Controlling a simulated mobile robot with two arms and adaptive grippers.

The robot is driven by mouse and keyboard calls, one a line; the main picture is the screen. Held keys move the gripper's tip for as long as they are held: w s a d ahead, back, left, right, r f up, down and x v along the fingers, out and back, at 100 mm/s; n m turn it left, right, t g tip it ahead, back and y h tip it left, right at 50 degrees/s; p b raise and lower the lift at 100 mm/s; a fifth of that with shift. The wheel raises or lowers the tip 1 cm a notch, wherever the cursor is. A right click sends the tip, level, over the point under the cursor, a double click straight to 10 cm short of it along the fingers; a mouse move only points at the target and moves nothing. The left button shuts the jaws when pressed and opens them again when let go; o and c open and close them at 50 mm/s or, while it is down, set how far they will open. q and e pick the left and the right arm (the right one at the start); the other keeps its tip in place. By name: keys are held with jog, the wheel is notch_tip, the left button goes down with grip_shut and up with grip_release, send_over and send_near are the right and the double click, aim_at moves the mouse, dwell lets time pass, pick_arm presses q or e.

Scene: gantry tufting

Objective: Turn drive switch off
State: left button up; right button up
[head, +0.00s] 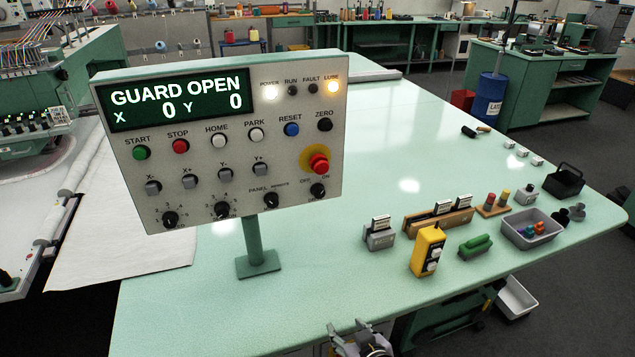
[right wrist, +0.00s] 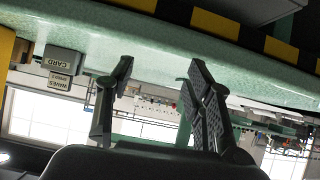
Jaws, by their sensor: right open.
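The control panel (head: 225,130) stands on a green post on the pale green table. Its display reads GUARD OPEN, X 0, Y 0. The likely drive switch (head: 317,190) is a black rotary knob at the lower right, below the red emergency button (head: 319,163), with OFF at its left and ON at its right. Its exact pointer angle is too small to tell. My right gripper (head: 353,334) is at the bottom edge of the head view, below and apart from the panel. In the right wrist view its two fingers (right wrist: 160,68) are spread with nothing between them. My left gripper does not show.
A yellow pendant box (head: 427,251), card holders (head: 380,233), a green object (head: 475,246) and a grey tray (head: 518,238) stand on the table right of the panel. The panel's post base (head: 258,265) is on the table. The table in front of the panel is clear.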

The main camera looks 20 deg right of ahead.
aim_at(320, 194)
jog(key=w+d+r+t+p, duration=0.1)
jog(key=w+r+t, duration=0.2)
jog(key=r, duration=0.8)
jog(key=w+r+t, duration=0.3)
jog(key=r+t, duration=0.1)
jog(key=r, duration=0.7)
jog(key=shift+m, duration=0.3)
jog(key=w+p, duration=0.1)
jog(key=w, duration=0.4)
jog(key=w+p, duration=0.1)
jog(key=w, duration=0.4)
jog(key=w+p, duration=0.1)
jog(key=w, duration=0.4)
jog(key=shift+w+a+r+p, duration=0.15)
jog(key=shift+a+p, duration=0.2)
jog(key=shift+w, duration=0.8)
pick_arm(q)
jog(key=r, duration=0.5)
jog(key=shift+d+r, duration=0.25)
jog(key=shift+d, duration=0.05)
pick_arm(e)
jog(key=shift+c, duration=0.6)
grip_shut()
